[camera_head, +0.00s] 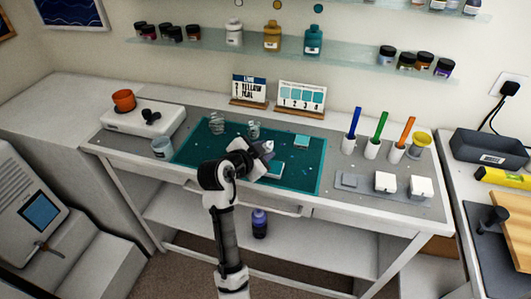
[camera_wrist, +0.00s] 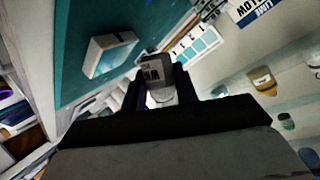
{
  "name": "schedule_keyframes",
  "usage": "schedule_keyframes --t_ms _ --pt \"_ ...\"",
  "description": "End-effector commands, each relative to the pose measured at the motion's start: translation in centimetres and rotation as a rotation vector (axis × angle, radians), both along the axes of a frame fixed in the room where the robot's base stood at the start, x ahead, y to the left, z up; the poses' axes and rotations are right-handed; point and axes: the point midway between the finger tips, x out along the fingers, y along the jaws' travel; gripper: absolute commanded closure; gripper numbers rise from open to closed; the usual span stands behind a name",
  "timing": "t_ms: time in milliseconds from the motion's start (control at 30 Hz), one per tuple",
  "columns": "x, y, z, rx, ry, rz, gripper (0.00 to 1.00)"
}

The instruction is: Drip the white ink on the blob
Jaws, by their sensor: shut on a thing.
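My gripper (camera_head: 261,154) is over the teal mat (camera_head: 312,172) in the head view. It is shut on a small pale bottle (camera_head: 268,147) with dark lettering. In the wrist view the bottle (camera_wrist: 153,70) sits between the fingers of my gripper (camera_wrist: 160,90); its label is only partly readable, and it appears tilted. A white square mould (camera_head: 275,168) with a pale blue blob in it lies on the mat just below the bottle in the head view. In the wrist view the mould (camera_wrist: 93,62) and blob (camera_wrist: 113,60) are left of the bottle, apart from it.
Clear cups (camera_head: 216,123) stand at the mat's back. A pale teal tile (camera_head: 302,140) lies further right. Colored markers (camera_head: 376,136) in white holders and a yellow cup (camera_head: 420,142) stand right. Sign cards (camera_head: 301,97) stand behind. A scale (camera_head: 143,124) is left.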

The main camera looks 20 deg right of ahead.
Motion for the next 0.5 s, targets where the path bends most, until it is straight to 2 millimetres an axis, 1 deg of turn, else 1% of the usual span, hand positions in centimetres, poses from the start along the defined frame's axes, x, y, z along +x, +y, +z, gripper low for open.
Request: schedule_keyframes --t_ms 33,200,500 --pt "0.0 0.0 -0.9 0.040 -0.057 -0.001 0.98" --pt "0.6 0.4 -1.0 0.161 -0.219 0.000 0.98" --pt "1.3 1.0 -1.3 0.343 -0.460 0.002 0.98"
